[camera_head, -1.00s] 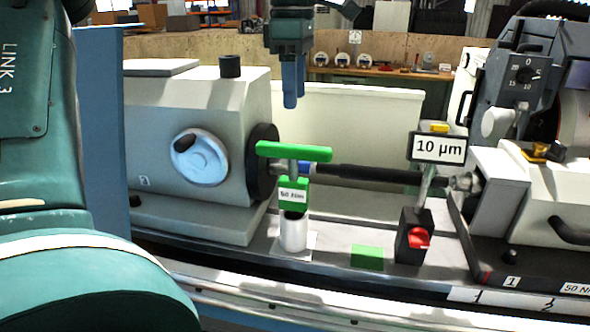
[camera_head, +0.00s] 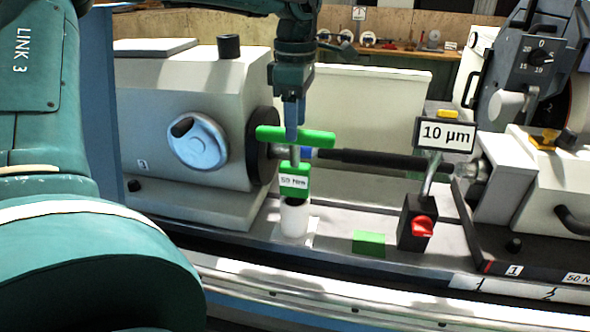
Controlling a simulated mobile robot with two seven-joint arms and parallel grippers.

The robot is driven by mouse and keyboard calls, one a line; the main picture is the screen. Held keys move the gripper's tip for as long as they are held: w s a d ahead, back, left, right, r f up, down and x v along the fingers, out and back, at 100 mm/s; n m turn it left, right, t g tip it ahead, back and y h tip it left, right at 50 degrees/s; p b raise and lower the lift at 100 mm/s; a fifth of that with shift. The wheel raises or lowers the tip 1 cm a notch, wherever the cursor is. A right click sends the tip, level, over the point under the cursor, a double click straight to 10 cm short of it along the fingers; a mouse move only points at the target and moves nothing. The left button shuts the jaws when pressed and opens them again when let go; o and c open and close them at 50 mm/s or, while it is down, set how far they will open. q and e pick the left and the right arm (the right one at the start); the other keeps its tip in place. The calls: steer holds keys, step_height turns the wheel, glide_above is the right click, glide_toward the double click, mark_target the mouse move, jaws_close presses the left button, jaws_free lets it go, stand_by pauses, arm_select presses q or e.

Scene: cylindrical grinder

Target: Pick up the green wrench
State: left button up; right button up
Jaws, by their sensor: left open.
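The green wrench (camera_head: 317,137) stands upright, with a green T-bar on top, a grey shaft and a green block labelled "50 Nm". Its lower end sits in a white cylindrical holder (camera_head: 293,220) on the machine bed. My left gripper (camera_head: 291,130) points straight down at the T-bar, with its fingertips at the middle of the bar. The jaws are open, and one finger overlaps the front of the bar; whether they touch it cannot be told. My right gripper is not in view.
A dark workpiece bar (camera_head: 370,160) runs behind the wrench between the white headstock (camera_head: 190,90) and the right-hand block. A "10 µm" gauge (camera_head: 445,136) on a black-and-red base (camera_head: 416,224) stands right. A green block (camera_head: 369,243) lies on the bed between.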

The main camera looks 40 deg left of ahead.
arm_select(q)
step_height(320, 180, down, 3)
steer(key=shift+a+f, duration=0.1)
steer(key=shift+f, duration=0.1)
jaws_close()
stand_by(0.5)
steer(key=shift+w+r, duration=0.1)
